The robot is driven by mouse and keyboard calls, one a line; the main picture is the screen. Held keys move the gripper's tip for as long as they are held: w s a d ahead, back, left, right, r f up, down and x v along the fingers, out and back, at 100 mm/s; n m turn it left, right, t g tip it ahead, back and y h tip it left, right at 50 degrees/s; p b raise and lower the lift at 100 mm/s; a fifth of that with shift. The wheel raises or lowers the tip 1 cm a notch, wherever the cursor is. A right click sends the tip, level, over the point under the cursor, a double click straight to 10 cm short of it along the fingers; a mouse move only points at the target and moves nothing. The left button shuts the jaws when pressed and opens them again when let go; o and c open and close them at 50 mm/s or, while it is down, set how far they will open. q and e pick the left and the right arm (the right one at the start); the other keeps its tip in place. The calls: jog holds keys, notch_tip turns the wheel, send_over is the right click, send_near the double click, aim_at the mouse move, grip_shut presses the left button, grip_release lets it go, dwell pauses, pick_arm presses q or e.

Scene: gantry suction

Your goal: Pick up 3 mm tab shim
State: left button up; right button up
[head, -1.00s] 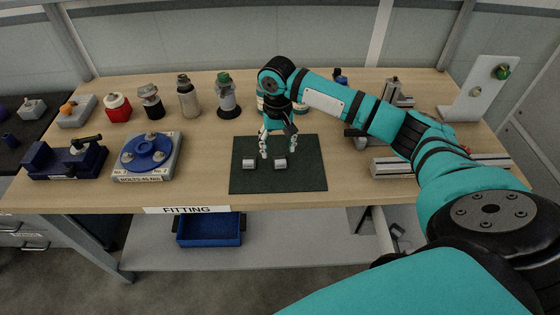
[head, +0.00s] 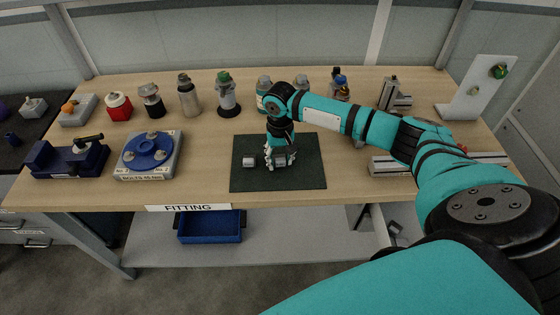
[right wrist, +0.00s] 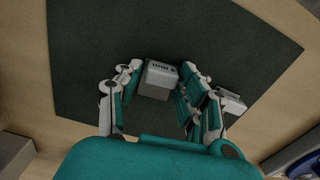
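Two small grey blocks lie on the dark mat (head: 308,178). The left block (head: 249,161) stands clear in the head view. My right gripper (head: 280,160) is down over the right block, which it mostly hides there. In the right wrist view, one grey block (right wrist: 158,80) with dark marks on its top lies between the fingertips of my open right gripper (right wrist: 159,72). A narrow gap shows on the left finger's side; contact on the right is unclear. The other block (right wrist: 231,101) is outside the right finger. I cannot tell which piece is the 3 mm tab shim. My left gripper is out of view.
A blue round fixture (head: 150,151) and a dark blue vise-like device (head: 66,158) stand left of the mat. Several bottle-like items, including a green-topped one (head: 227,95), line the back. Metal rails (head: 385,165) lie right of the mat. The mat's front is bare.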

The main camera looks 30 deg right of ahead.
grip_shut()
jog(key=shift+r, duration=0.1)
